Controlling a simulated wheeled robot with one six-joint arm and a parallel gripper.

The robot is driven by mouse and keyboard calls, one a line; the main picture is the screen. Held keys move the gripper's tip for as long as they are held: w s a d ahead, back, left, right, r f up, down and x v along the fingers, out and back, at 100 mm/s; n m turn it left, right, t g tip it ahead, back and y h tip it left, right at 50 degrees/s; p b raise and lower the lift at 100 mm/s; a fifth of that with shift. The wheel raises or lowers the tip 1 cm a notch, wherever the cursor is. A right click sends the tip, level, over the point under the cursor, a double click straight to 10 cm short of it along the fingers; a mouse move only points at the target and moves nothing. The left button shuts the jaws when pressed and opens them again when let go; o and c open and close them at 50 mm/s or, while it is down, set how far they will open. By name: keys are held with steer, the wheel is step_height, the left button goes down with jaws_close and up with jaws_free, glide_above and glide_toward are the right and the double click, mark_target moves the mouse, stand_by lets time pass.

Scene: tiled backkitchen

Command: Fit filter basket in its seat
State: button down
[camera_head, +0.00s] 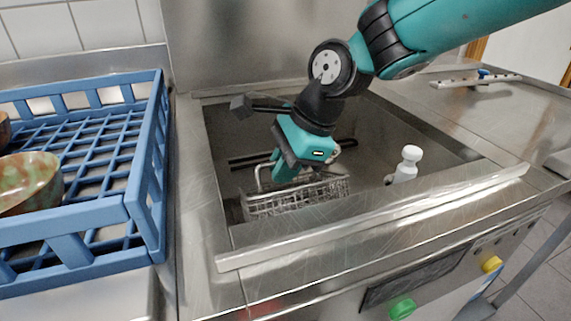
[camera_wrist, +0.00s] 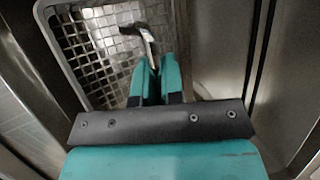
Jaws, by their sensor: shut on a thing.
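The filter basket (camera_head: 298,199) is a metal mesh tray inside the sunken steel well, at its front left. It looks slightly tilted in the head view. In the wrist view its mesh floor (camera_wrist: 100,52) and pale rim fill the upper left, with a curved metal handle rising from it. My gripper (camera_head: 280,178) reaches down into the well, and its teal fingers (camera_wrist: 157,78) are shut on the handle. The seat under the basket is mostly hidden, so I cannot tell whether the basket rests in it.
The steel well's front rim (camera_head: 375,217) stands close before the basket. A white capped post (camera_head: 407,164) rises in the well to the right. A blue crate (camera_head: 147,180) with bowls stands at the left. A metal bar (camera_head: 476,81) lies on the right counter.

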steer(key=shift+f, duration=0.7)
steer(key=c, duration=1.2)
jaws_free()
steer(key=shift+o, duration=0.2)
steer(key=w+p+v, duration=0.1)
steer(key=p+v, duration=0.3)
steer(key=v, duration=1.3)
steer(key=shift+s+r+p, duration=0.4)
